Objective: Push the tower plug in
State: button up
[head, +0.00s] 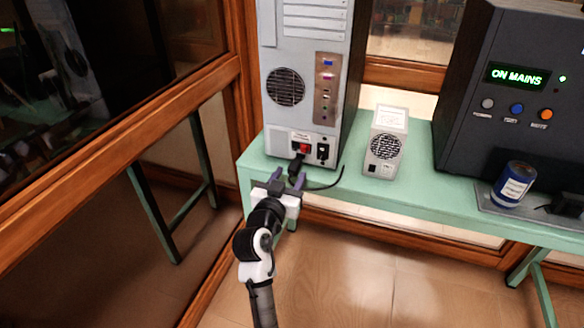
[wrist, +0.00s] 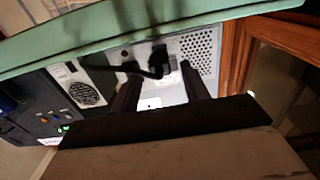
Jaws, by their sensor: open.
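The grey computer tower (head: 308,75) stands on the green bench with its rear panel facing me. Low on that panel are a red part (head: 304,148) and a black socket (head: 322,152). The black tower plug (head: 296,168) is at the panel, just below the red part, and its cable curves off right. I cannot tell how deep it sits. My gripper (head: 288,183) is open in front of the plug. In the wrist view, which is upside down, the plug (wrist: 158,60) shows between and beyond my fingertips (wrist: 160,78), with no clear contact.
A small white-grey unit (head: 384,148) stands right of the tower on the green bench (head: 420,198). Further right are a dark cabinet reading "ON MAINS" (head: 500,120) and a blue can (head: 513,184). A wood-framed glass panel (head: 130,95) is close on the left.

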aim_at(294, 168)
jog(key=shift+x, duration=1.4)
jog(key=shift+c, duration=0.4)
grip_shut()
